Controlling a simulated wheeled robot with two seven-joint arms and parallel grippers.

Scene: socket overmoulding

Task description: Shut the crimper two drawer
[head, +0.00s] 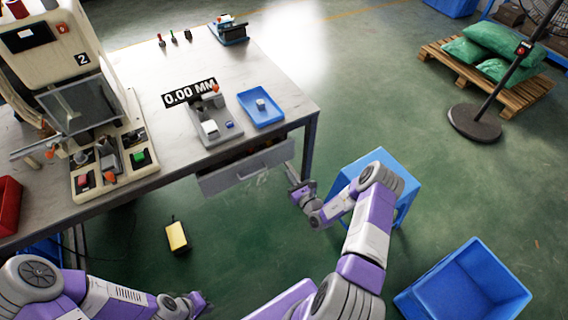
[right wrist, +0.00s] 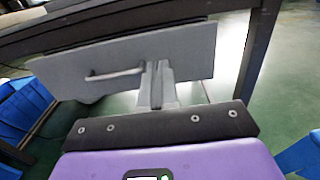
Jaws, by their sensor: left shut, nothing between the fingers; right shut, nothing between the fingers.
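The grey drawer (head: 247,172) hangs under the right part of the worktable and stands partly open, with dark and reddish contents showing behind its front. Its front, with a bar handle, fills the upper part of the right wrist view (right wrist: 190,55). My right gripper (head: 302,190) is shut and empty at the right end of the drawer front. In the right wrist view its closed fingers (right wrist: 156,70) overlap the front just right of the handle; I cannot tell whether they touch. My left gripper (head: 203,300) is shut and empty, low over the floor. The machine marked 2 (head: 50,55) stands on the table.
The worktable (head: 135,180) carries a gauge (head: 212,125) and a blue tray (head: 262,105) above the drawer. A blue stool (head: 400,180) stands close to my right arm. A blue bin (head: 465,285) and a yellow-topped object (head: 177,237) are on the floor.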

